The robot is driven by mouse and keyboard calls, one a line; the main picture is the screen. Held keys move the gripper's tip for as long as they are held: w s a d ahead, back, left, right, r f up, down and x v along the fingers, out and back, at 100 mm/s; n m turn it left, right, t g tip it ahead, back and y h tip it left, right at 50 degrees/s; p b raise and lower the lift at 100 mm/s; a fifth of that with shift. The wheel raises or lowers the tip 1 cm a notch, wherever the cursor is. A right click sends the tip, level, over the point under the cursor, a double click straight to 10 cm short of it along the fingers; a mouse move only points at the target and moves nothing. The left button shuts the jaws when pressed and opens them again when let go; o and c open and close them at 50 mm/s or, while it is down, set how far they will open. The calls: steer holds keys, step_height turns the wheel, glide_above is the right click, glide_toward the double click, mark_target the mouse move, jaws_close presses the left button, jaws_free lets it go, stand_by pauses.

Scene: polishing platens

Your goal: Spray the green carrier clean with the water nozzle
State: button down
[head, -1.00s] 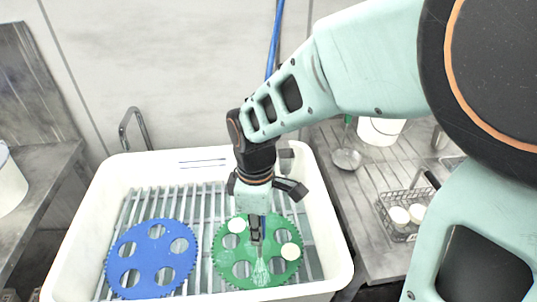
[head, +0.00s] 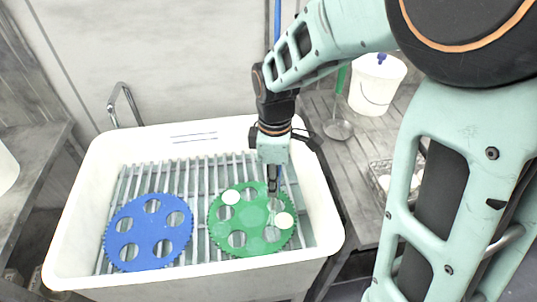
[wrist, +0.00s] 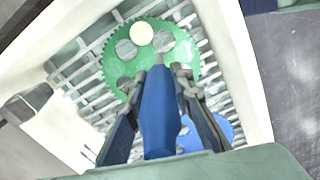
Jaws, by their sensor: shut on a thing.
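The green carrier (head: 248,212), a toothed disc with round holes, lies flat on the slatted rack in the white basin. Two pale round discs, a left one (head: 230,197) and a right one (head: 284,220), sit on it. My gripper (head: 273,188) is above the carrier's upper right part. It is shut on the blue water nozzle (wrist: 158,112), whose tip points at the carrier, also seen in the wrist view (wrist: 192,66). A faint whitish streak shows below the nozzle in the head view; I cannot tell clearly whether it is spray. The fingers partly hide the nozzle in the head view.
A blue toothed carrier (head: 140,232) lies left of the green one on the rack. The white basin's rim (head: 92,172) surrounds both. A metal tap (head: 122,100) stands behind. At right, a bench holds a white bucket (head: 376,84), a ladle (head: 338,128) and a wire basket (head: 380,172).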

steer(key=w+d, duration=0.3)
steer(key=shift+w+d+p, duration=0.25)
steer(key=shift+w+p, duration=0.05)
steer(key=shift+w, duration=0.1)
stand_by(0.8)
steer(key=w+a+p, duration=0.1)
steer(key=w+a, duration=0.3)
steer(key=a, duration=0.5)
steer(key=w+a+p, duration=0.2)
steer(key=w+a, duration=0.2)
steer(key=a, duration=0.5)
steer(key=shift+p, duration=0.3)
stand_by(0.6)
steer(key=shift+w+r, duration=0.1)
stand_by(0.6)
steer(key=shift+r+p, duration=1.7)
steer(key=shift+r, duration=0.75)
